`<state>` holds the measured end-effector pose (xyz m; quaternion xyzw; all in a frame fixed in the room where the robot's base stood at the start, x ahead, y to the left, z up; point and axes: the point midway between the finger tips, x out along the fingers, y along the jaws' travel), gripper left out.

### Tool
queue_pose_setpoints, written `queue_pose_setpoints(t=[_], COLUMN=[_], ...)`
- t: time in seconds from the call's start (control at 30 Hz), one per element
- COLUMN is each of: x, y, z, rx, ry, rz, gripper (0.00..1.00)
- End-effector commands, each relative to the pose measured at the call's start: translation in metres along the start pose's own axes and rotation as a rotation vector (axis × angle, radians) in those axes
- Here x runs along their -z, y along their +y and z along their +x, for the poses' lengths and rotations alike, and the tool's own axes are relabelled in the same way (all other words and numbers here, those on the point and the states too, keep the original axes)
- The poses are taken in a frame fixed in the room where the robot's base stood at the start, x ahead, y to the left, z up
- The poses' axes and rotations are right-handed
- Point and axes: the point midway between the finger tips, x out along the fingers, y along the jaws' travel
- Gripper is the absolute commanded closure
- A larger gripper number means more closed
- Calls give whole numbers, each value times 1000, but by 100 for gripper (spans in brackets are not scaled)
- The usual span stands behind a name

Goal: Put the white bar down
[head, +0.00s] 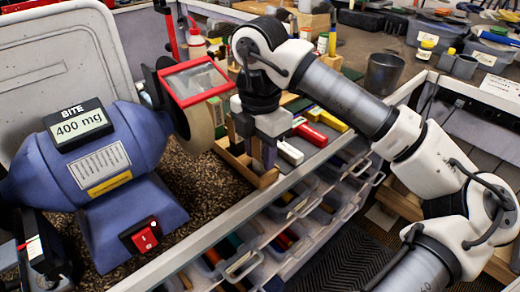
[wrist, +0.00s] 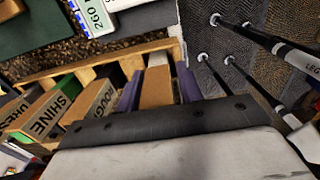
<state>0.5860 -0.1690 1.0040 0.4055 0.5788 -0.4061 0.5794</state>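In the wrist view, a bar with a white end and a brown sleeve (wrist: 157,88) stands between the two purple fingers of my gripper (wrist: 158,90). The fingers look closed against its sides. It is at the right end of a wooden tray (wrist: 95,68), beside other sleeved bars. I cannot tell whether its lower end touches the tray floor. In the head view, my gripper (head: 263,152) points down over the wooden tray (head: 267,180) and mostly hides the bar.
Bars marked ROUGH (wrist: 98,103) and SHINE (wrist: 55,106) stand left of the held bar. Drawers (head: 290,225) are below.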

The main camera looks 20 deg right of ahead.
Motion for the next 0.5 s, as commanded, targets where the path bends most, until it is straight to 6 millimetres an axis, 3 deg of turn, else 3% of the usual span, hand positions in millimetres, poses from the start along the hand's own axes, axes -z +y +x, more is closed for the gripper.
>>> queue_pose_setpoints(t=[0.33, 0.5], x=[0, -1], y=[0, 0], z=[-1, -12], rx=[0, -1], ry=[0, -3], rz=[0, 2], gripper=[55, 55])
